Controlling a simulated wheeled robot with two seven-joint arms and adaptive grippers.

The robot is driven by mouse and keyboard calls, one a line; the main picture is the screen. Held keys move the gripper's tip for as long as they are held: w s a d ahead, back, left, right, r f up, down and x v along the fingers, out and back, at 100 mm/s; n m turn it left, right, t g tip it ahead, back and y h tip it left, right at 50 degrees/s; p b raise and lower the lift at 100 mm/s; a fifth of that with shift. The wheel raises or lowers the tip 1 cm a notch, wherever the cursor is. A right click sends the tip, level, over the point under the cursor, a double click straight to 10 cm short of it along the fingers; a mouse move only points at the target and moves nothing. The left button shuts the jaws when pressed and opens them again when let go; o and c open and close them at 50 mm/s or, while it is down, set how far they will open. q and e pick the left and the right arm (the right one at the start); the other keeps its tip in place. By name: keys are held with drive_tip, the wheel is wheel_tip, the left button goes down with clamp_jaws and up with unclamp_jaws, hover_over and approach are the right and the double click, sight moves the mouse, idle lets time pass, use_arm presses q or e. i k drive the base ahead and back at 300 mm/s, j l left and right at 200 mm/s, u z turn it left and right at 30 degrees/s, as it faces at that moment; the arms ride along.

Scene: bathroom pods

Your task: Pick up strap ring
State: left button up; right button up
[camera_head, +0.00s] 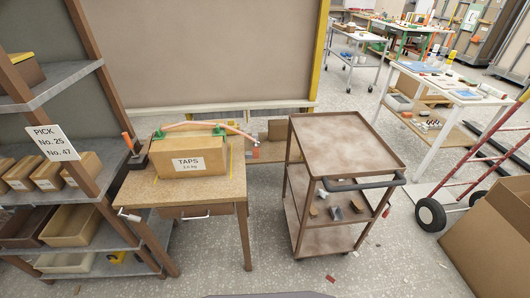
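A cardboard box (205,155) labelled "TAPS" sits on a small wooden table (140,191) left of centre. An orange-pink strap-like band (198,123) arches over the top of the box, with green pieces near both ends. Its right end reaches past the box's right edge. I cannot tell for certain whether this band is the strap ring; no separate ring is clear at this size. Neither of my grippers is in view.
A brown cart (345,138) with a dark handle stands right of the table. A shelf rack (68,192) with boxes and bins stands left. A red hand truck (468,168) and large open carton (492,240) are at right. Small scraps lie on the front floor.

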sight(256, 151)
drive_tip(key=l+u, duration=0.15)
drive_tip(key=l, duration=1.3)
